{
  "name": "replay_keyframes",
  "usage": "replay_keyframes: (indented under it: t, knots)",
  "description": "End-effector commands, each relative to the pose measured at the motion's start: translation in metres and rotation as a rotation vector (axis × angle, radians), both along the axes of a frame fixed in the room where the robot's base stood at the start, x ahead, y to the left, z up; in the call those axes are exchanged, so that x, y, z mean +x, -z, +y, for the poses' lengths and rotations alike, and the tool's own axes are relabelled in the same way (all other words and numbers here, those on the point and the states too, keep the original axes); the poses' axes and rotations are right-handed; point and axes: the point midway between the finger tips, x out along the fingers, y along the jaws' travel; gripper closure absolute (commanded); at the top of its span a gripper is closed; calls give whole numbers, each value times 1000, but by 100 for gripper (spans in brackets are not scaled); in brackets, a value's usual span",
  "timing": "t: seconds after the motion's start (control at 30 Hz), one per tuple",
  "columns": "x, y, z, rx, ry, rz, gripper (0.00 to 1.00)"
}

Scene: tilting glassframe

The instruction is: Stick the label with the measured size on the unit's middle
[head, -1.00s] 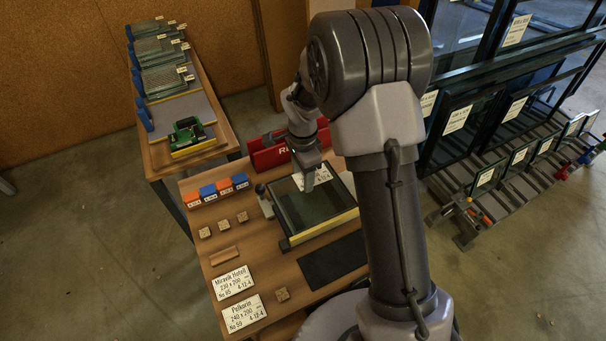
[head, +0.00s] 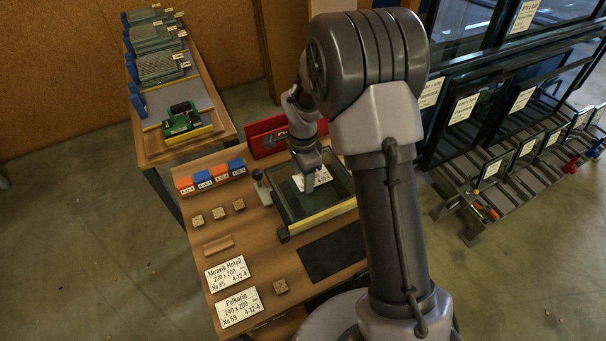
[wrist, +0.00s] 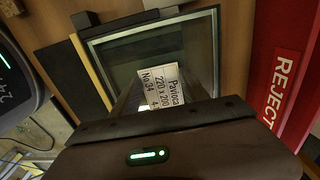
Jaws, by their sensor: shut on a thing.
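The glass unit (head: 290,208) lies flat on the bench, with a dark frame and a yellow front edge. My gripper (head: 309,186) is over its far half, shut on a white label (head: 322,177). In the wrist view the label (wrist: 158,88) reads "Pavloca", "220 x 200" and "No 34"; its end near the jaws is hidden. The label is over the glass of the unit (wrist: 118,50); I cannot tell whether it touches. Two other labels lie on the bench at front left: "Meravik Hotell" 230 x 200 (head: 227,273) and "Pelkorin" 240 x 200 (head: 240,306).
A red reject board (head: 266,136) stands behind the unit; it reads "REJECT" in the wrist view (wrist: 285,75). Orange and blue blocks (head: 210,177), small wooden blocks (head: 218,213) and a dark mat (head: 332,256) share the bench. Racks of glass (head: 500,100) stand right.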

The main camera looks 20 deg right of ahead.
Motion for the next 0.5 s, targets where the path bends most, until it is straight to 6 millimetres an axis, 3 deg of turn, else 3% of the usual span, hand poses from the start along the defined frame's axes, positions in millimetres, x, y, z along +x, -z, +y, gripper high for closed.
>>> replay_keyframes:
  t: [0.5]
  knots:
    - [0,2,0,0,0,0,84]
